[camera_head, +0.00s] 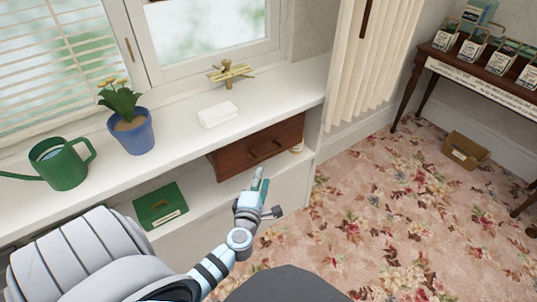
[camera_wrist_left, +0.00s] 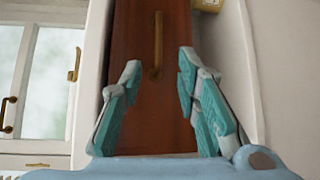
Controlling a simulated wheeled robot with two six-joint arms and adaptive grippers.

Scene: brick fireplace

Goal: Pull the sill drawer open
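The sill drawer (camera_head: 285,137) is dark reddish-brown wood and sits under the white window sill (camera_head: 180,113); it looks shut. A brass bar handle (camera_head: 266,151) is on its front. In the left wrist view the drawer front (camera_wrist_left: 128,95) fills the middle, with the handle (camera_wrist_left: 157,42) upright in the picture. My left gripper (camera_head: 261,182) is in front of and below the drawer. In the left wrist view the gripper (camera_wrist_left: 160,60) is open and empty, its fingers on either side of the handle's line, apparently short of it. My right gripper is not in view.
A blue flowerpot (camera_head: 132,135), a green watering can (camera_head: 62,165), a white block (camera_head: 217,115) and a brass stand (camera_head: 230,73) are on the sill. A green box (camera_head: 160,205) lies on the lower shelf, and a small jar (camera_head: 297,146) stands by the drawer's right end.

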